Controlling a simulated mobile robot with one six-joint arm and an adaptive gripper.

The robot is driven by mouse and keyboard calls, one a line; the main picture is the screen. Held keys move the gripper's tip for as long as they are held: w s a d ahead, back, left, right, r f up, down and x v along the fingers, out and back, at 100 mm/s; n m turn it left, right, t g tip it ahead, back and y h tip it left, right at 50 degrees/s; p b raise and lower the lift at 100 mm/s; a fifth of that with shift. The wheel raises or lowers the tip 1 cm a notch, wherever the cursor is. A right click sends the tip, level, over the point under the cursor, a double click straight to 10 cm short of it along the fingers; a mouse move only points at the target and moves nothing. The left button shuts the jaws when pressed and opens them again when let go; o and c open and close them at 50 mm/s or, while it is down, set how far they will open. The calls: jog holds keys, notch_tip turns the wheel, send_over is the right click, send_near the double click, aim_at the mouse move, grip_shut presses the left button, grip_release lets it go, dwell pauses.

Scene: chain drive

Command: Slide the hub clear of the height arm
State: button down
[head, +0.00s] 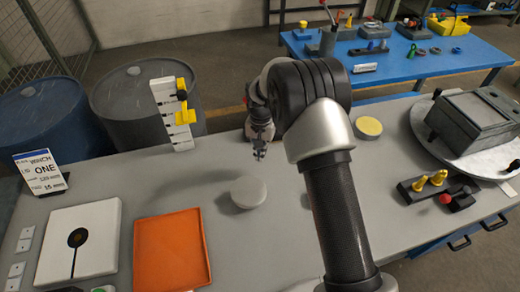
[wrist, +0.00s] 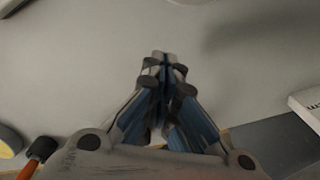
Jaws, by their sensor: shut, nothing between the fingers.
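My gripper (head: 260,152) hangs over the bench, right of the height gauge, with its fingers pointing down. In the wrist view its fingertips (wrist: 162,58) meet, and nothing is between them. The height gauge is a white scaled post (head: 170,115) at the back left of the bench; its yellow arm (head: 184,118) juts to the right, with black parts beside it. A plain grey round disc (head: 248,192) lies on the bench in front of my gripper, apart from it and from the yellow arm. It may be the hub, but I cannot tell for sure.
An orange tray (head: 172,250), a white board (head: 95,225) and a sign (head: 40,172) fill the left. A yellow-topped disc (head: 368,127), a round plate with a grey box (head: 480,120) and a dark fixture (head: 430,190) are on the right.

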notch_tip(320, 180, down, 4)
jog(key=shift+f+b, duration=0.2)
jog(key=shift+b, duration=0.3)
jog(key=s, duration=0.1)
jog(key=s+a, duration=0.1)
jog(key=shift+s+f+b, duration=0.15)
jog(key=shift+s+b, duration=0.2)
jog(key=shift+b, duration=0.05)
jog(key=shift+s+a, duration=0.2)
jog(key=shift+s, duration=0.3)
